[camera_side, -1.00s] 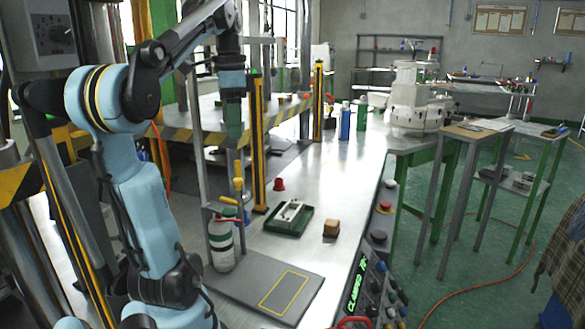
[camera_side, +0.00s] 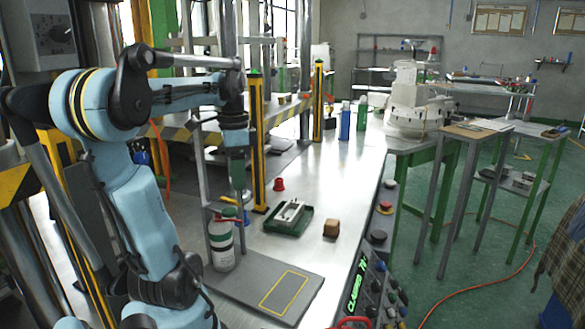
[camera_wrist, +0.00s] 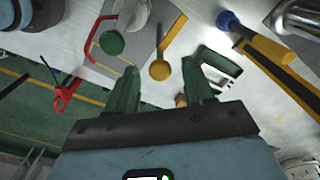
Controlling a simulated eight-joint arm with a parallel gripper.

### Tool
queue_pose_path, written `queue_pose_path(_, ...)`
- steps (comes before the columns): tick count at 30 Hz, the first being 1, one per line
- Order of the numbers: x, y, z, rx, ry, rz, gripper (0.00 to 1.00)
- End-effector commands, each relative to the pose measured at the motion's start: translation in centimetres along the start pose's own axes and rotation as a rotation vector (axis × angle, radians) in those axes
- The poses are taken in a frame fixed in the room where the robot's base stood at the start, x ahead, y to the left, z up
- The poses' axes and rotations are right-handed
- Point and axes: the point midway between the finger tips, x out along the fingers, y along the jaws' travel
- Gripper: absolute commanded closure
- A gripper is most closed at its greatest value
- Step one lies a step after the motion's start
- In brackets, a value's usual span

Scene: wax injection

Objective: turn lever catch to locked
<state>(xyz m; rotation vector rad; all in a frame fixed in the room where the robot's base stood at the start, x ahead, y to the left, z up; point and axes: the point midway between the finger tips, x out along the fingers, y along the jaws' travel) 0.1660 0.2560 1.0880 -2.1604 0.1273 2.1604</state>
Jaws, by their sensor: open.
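The lever catch appears as a yellow lever with a round yellow knob (camera_wrist: 160,69) in the wrist view, beside a grey post. My gripper (camera_side: 238,190) points down beside the post, above the workbench. In the wrist view its two green fingers stand apart, with the knob showing between their tips; my gripper (camera_wrist: 160,72) is open and empty. I cannot tell how far the knob lies beyond the fingertips, or whether they touch it.
A white bottle (camera_side: 222,247) with a green cap stands close left, near a red bent bar (camera_wrist: 95,38). A green tray (camera_side: 290,228) holding a pale part and a brown block (camera_side: 331,228) lie right. A yellow-black post (camera_side: 258,145) stands behind.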

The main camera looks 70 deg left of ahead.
Motion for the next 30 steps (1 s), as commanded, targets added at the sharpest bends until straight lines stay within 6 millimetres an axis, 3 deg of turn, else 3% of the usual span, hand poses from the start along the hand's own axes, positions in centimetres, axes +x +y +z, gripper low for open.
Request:
queue_pose_path(7,0.05,-0.01,0.00,0.000,0.000,0.000,0.48)
queue_pose_path(18,0.03,-0.01,0.00,0.000,0.000,0.000,1.00)
queue_pose_path(30,0.01,-0.01,0.00,-0.077,0.000,0.000,1.00)
